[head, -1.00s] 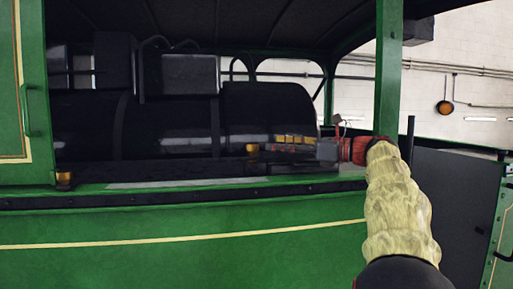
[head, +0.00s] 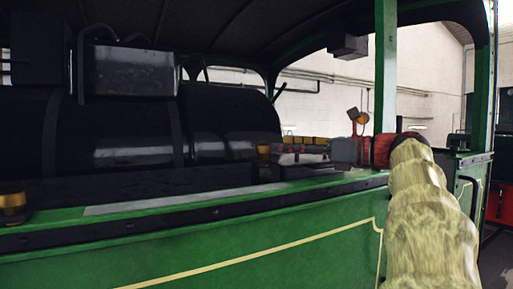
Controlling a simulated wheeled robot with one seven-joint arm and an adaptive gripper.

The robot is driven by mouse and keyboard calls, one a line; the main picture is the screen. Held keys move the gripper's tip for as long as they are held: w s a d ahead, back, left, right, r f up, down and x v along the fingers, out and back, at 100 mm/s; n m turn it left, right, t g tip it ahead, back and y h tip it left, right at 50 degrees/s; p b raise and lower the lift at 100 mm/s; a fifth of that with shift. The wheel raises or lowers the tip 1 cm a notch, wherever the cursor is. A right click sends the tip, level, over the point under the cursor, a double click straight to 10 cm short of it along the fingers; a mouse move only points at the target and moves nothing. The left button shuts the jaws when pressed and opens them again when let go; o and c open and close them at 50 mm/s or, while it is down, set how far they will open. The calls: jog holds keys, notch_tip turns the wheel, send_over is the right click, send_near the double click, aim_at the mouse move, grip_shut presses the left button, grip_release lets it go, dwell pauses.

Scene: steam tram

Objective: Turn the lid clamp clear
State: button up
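My gripper (head: 305,147) reaches in from the right over the tram's green side wall, pointing left. It has a grey body, a red wrist behind it, and yellow, red and brass-coloured parts toward its tip. It is seen from the side and small, so whether its fingers are apart or together does not show. I cannot make out the lid clamp. A dark box with a shiny front (head: 134,70) stands on top of the black boiler (head: 110,130). The gripper's tip appears in front of the boiler's right end; contact cannot be judged.
The green side wall (head: 200,235) runs along the front, with a pale strip (head: 185,201) on its ledge. A green post (head: 386,80) rises behind my wrist, and a dark roof (head: 230,25) covers the boiler. A brass fitting (head: 14,203) sits at the left edge.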

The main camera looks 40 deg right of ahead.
aim_at(261, 154)
jog(key=shift+w, duration=0.1)
jog(key=shift+w+d, duration=0.1)
jog(key=shift+w, duration=0.05)
jog(key=p+x, duration=0.1)
jog(key=x, duration=0.6)
jog(key=shift+p, duration=0.35)
jog(key=shift+c, duration=0.2)
jog(key=shift+c, duration=1.3)
jog(key=c, duration=0.9)
